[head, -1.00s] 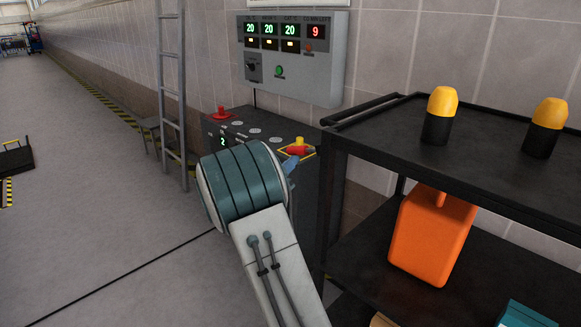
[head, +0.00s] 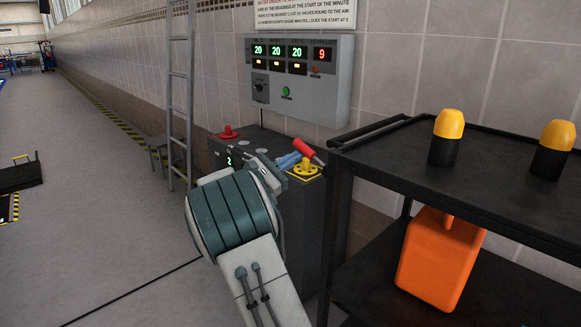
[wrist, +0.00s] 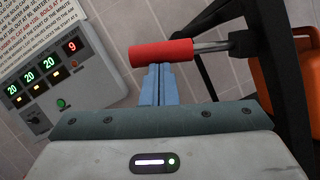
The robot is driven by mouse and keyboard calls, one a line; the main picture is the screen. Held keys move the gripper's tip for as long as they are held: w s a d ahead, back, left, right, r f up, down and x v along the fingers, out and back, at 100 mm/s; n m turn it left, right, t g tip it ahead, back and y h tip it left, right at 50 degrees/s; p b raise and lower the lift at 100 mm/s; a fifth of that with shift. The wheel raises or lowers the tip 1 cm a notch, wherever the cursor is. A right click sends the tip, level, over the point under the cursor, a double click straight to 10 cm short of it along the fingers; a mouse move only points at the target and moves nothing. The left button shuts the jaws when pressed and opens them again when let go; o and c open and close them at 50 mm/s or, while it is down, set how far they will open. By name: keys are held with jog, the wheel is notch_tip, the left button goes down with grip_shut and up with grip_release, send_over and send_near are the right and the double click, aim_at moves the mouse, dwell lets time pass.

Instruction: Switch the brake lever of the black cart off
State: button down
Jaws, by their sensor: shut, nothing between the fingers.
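The black cart (head: 385,160) stands at the right. Its brake lever (head: 306,151), a metal rod with a red grip, sticks out from the cart's near-left corner, tilted with its red end up. In the wrist view the red grip (wrist: 161,53) lies across the top of my gripper's fingertips (wrist: 158,68), and the rod runs right to a black mount. My gripper (head: 290,159) is shut and empty. Its blue fingers are just under the grip, touching or nearly touching it. My arm hides part of the area below.
A grey display panel (head: 297,78) hangs on the wall. Yellow-topped bottles (head: 447,138) and an orange canister (head: 440,260) are on the cart.

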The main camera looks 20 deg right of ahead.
jog(key=shift+s+r+m, duration=0.1)
jog(key=shift+r+m, duration=0.4)
jog(key=shift+m, duration=0.2)
jog(key=shift+d+g, duration=0.1)
jog(key=shift+g, duration=0.2)
jog(key=w+f+v, duration=0.1)
jog(key=f+v, duration=0.1)
jog(key=v, duration=1.1)
jog(key=shift+d+f, duration=0.2)
jog(key=shift+d, duration=0.05)
jog(key=shift+w, duration=0.1)
